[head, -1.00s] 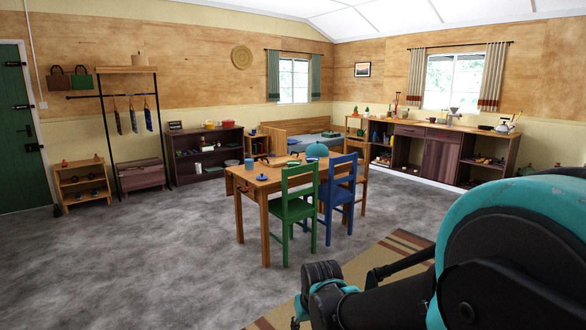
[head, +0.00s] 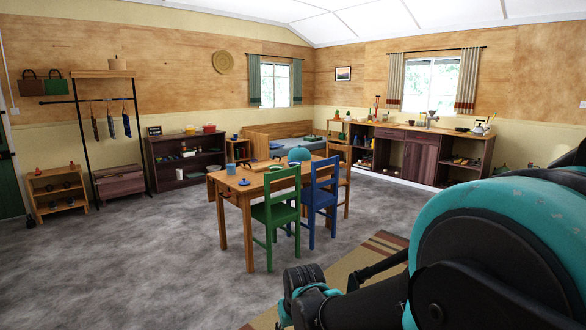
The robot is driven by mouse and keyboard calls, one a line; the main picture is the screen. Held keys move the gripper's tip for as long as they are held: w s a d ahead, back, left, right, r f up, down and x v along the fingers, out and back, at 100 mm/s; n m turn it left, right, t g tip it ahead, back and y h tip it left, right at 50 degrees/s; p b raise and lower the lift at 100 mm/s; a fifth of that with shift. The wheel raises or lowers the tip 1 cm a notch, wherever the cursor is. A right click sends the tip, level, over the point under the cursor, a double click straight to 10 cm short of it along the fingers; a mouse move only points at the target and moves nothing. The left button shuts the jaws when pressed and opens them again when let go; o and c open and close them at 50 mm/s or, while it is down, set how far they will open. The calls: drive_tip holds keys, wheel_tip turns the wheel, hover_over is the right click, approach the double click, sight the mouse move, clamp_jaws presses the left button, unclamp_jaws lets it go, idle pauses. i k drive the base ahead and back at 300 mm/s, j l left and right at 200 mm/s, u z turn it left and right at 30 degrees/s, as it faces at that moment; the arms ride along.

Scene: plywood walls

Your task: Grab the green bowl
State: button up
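I cannot make out a green bowl for certain. A teal, dome-shaped object (head: 300,154) stands on the far part of the wooden table (head: 228,184); whether it is a bowl is too small to tell. The table stands mid-room, well ahead of me. My gripper (head: 300,296) is low in the middle of the head view, at the end of my dark and teal arm, far from the table. Its fingers are not clear, and I see nothing held.
A green chair (head: 276,212) and a blue chair (head: 319,200) stand at the table's near right side. A striped rug (head: 345,272) lies ahead. A dark shelf (head: 185,160) and kitchen counter (head: 420,150) line the walls. Grey floor left of the table is clear.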

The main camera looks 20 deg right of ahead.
sight(273, 167)
drive_tip(key=i+l+z, duration=0.3)
drive_tip(key=i, duration=0.6)
drive_tip(key=i+z, duration=0.3)
drive_tip(key=i, duration=0.6)
